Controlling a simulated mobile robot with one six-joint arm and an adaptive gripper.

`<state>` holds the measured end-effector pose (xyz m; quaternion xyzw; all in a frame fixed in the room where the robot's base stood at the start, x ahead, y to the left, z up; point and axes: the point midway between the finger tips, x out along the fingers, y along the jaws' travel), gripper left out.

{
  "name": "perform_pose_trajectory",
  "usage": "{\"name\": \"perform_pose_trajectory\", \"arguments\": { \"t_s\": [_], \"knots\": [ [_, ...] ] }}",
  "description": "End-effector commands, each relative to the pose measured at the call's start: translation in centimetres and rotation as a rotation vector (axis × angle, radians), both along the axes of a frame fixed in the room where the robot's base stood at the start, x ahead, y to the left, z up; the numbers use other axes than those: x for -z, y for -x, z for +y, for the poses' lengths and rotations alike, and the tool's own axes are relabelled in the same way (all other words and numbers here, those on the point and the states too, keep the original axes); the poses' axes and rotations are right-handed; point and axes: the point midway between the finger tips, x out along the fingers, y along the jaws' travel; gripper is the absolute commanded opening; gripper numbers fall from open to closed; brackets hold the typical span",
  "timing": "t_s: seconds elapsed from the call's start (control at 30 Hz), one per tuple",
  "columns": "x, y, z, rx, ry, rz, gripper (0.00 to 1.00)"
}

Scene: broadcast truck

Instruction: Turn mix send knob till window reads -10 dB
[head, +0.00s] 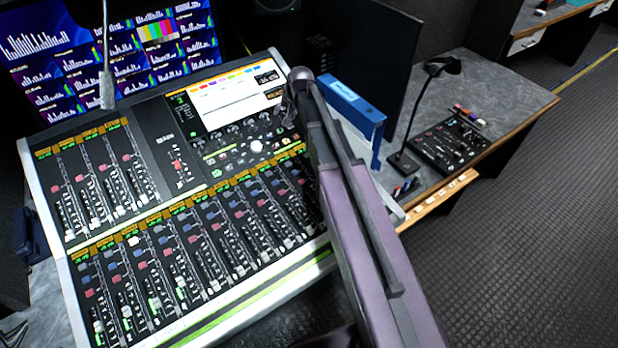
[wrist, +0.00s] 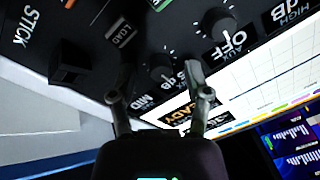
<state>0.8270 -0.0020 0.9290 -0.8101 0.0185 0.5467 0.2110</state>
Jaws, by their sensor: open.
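The mixing console (head: 170,138) stands at the left of the head view, with a row of small knobs under its lit screen (head: 232,100). My gripper (wrist: 157,82) is open and empty at the panel's upper right. In the wrist view a small dark knob (wrist: 163,68) marked MID lies between its fingertips; I cannot tell whether they touch it. A larger knob (wrist: 216,22) by the words AUX and OFF is beyond the right finger. Which knob is the mix send is not readable. A small window (wrist: 184,128) shows READY; no clear dB number can be read.
A square black part (wrist: 72,65) near the label STICK stands left of the fingers. Faders fill the console's lower part. A blue binder (head: 352,105) stands beside the console. A desk lamp (head: 405,160) and a small control box (head: 450,142) sit at right.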

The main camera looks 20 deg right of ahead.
Motion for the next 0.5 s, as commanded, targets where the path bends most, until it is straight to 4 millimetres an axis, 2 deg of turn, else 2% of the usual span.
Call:
{"name": "perform_pose_trajectory", "arguments": {
  "t_s": [0.5],
  "knots": [
    [-0.05,-0.09,0.00,-0.307,0.124,-0.040,0.63]
  ]
}}
